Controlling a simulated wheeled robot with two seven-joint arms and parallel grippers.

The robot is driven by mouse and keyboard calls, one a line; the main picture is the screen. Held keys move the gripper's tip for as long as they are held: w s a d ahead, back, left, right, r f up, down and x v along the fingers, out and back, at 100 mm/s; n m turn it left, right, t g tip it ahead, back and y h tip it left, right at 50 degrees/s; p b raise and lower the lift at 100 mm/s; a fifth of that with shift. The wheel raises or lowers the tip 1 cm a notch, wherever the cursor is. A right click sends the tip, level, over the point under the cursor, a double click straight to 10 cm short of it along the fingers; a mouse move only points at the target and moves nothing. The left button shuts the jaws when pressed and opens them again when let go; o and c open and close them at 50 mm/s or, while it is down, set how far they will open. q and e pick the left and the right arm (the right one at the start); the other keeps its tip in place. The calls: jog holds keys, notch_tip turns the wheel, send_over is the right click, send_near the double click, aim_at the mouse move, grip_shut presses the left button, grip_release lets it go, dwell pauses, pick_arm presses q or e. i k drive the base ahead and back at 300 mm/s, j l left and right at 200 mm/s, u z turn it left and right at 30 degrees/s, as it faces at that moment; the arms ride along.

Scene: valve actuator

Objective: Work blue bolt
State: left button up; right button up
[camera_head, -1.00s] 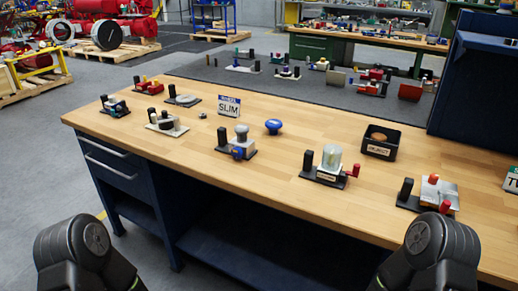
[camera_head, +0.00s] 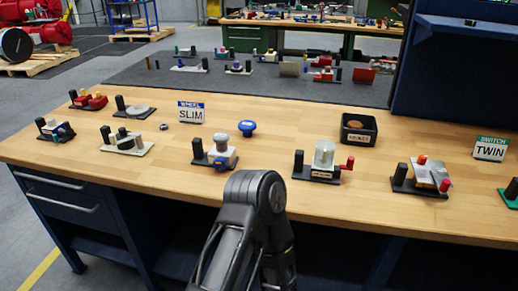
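A fixture with a black upright post, a grey round-topped part and a blue piece (camera_head: 221,164) low at its front stands mid-bench. This blue piece may be the blue bolt; it is too small to be sure. Another fixture at the far left (camera_head: 56,130) also has a small blue part. A loose blue knob (camera_head: 247,128) stands on the wood behind the middle fixture. One dark arm link of mine rises at bottom centre in front of the bench. I cannot tell which arm it is. Neither gripper's fingers show.
Bare wood lies between the rows.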

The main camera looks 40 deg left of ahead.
aim_at(219, 163)
jog(key=k+j+z, duration=0.15)
jog(key=j, duration=0.35)
jog(key=k+j+z, duration=0.15)
jog(key=j, duration=0.35)
jog(key=k+j+z, duration=0.1)
jog(key=j, duration=0.35)
jog(key=k+j+z, duration=0.15)
jog(key=k+j, duration=0.2)
jog(key=k+j+z, duration=0.15)
jog(key=j, duration=0.35)
jog(key=k+j+z, duration=0.15)
jog(key=k+j, duration=0.5)
jog(key=j, duration=0.2)
